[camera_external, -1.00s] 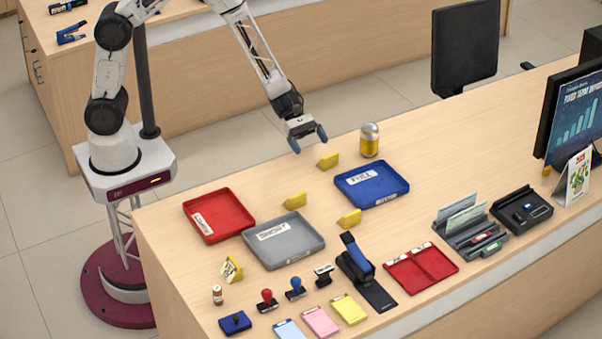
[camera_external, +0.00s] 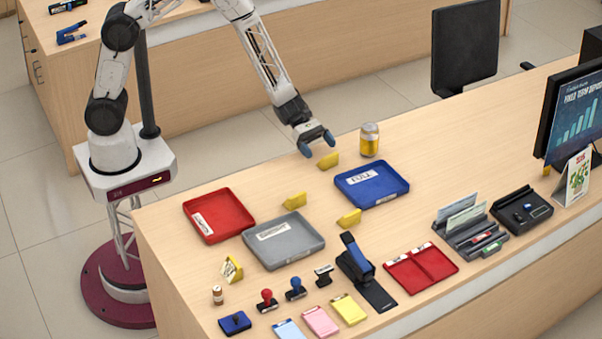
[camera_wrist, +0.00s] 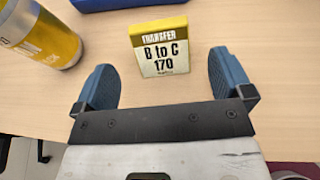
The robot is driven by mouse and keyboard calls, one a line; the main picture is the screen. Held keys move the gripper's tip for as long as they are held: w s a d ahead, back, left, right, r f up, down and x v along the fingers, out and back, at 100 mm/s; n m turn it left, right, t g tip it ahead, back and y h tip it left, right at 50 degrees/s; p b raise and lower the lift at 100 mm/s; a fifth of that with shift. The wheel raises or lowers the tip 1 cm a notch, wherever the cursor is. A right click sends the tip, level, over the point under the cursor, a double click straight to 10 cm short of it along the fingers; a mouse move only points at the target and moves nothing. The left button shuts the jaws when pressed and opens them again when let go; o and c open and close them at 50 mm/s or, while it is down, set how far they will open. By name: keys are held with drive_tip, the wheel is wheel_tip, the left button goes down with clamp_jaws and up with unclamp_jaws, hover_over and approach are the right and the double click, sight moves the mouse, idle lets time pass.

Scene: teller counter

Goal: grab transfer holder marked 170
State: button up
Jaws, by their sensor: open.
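The transfer holder marked 170 (camera_wrist: 160,47) is a yellow block with a white label reading "TRANSFER B to C 170" in the wrist view. In the external view it is the yellow block (camera_external: 328,161) near the counter's far edge, left of the can. My gripper (camera_external: 318,145) is open and empty just beyond it. In the wrist view my gripper's blue fingers (camera_wrist: 165,85) stand apart to either side, with the holder ahead between their lines and not touching them. Other yellow holders stand near the gray tray (camera_external: 295,200), by the blue tray (camera_external: 349,218) and at the front left (camera_external: 231,269).
A yellow and silver can (camera_external: 369,140) stands close to the right of the holder; it also shows in the wrist view (camera_wrist: 40,35). A blue tray (camera_external: 385,200) lies in front of the can. A gray tray (camera_external: 310,245) and a red tray (camera_external: 240,230) lie farther left.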

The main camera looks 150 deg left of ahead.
sight(328, 158)
drive_tip(key=shift+w, duration=0.25)
drive_tip(key=shift+x, duration=2.6)
drive_tip(key=c, duration=1)
drive_tip(key=shift+r, duration=1.7)
drive_tip(key=s+d, duration=0.3)
drive_tip(key=d, duration=0.1)
drive_tip(key=s+d+r, duration=0.1)
drive_tip(key=s+d, duration=0.6)
drive_tip(key=d, duration=0.1)
drive_tip(key=shift+s+d+r, duration=0.1)
drive_tip(key=shift+s+r, duration=0.15)
drive_tip(key=shift+s, duration=0.05)
